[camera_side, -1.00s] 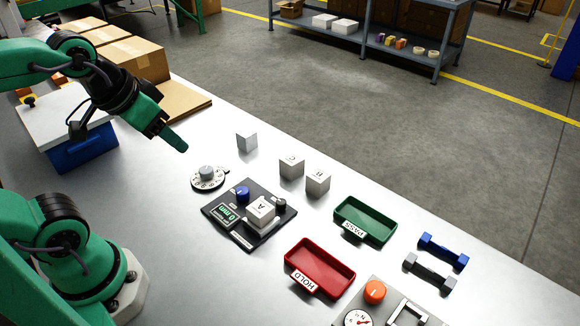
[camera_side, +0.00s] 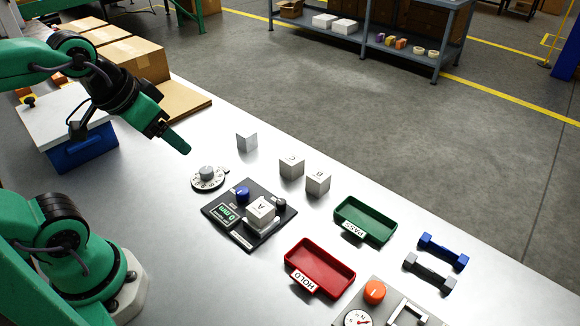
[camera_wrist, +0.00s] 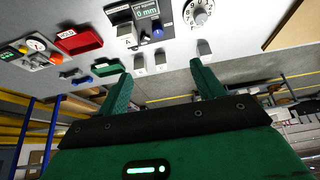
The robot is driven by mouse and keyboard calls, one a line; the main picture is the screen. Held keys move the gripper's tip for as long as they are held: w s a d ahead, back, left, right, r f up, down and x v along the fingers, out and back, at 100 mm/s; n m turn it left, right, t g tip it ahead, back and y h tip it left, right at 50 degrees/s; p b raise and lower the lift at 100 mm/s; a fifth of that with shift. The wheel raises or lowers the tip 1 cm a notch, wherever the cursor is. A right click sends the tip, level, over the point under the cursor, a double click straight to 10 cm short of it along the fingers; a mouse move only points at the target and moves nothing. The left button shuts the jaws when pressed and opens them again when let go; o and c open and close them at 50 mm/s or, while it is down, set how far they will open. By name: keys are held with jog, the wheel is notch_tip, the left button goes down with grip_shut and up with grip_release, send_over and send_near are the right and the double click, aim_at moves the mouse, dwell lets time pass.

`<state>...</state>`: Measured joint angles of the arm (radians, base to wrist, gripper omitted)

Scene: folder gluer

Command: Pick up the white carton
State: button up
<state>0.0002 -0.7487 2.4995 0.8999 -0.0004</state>
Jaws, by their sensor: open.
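Several small white carton-like cubes stand on the table. Cube A (camera_side: 261,210) sits on a black gauge plate (camera_side: 229,212). Cube C (camera_side: 292,166) and cube B (camera_side: 318,183) stand side by side behind it. A cube with no readable letter (camera_side: 246,142) stands apart at the back. It also shows in the wrist view (camera_wrist: 204,47), between the dial and my right-hand finger. My gripper (camera_side: 176,140) is in the air to the left of that cube, apart from all cubes. In the wrist view its two fingers (camera_wrist: 162,88) are spread with nothing between them.
A round dial (camera_side: 208,178) lies near the plate. A green PASS tray (camera_side: 380,216) and red HOLD tray (camera_side: 330,262) lie to the right. Blue (camera_side: 443,251) and grey (camera_side: 430,273) bar-shaped parts lie farther right. A lidded blue box (camera_side: 84,147) and brown boxes stand left.

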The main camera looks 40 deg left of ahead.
jog(key=shift+w, duration=0.1)
jog(key=g, duration=0.5)
send_over(260, 207)
jog(key=f, duration=1.3)
jog(key=shift+s+a+f, duration=0.1)
jog(key=shift+s+f, duration=0.05)
jog(key=shift+s, duration=0.05)
jog(key=shift+w+f+g, duration=0.1)
jog(key=shift+f+g, duration=0.2)
jog(key=shift+f, duration=1.3)
jog(key=shift+f, duration=2.6)
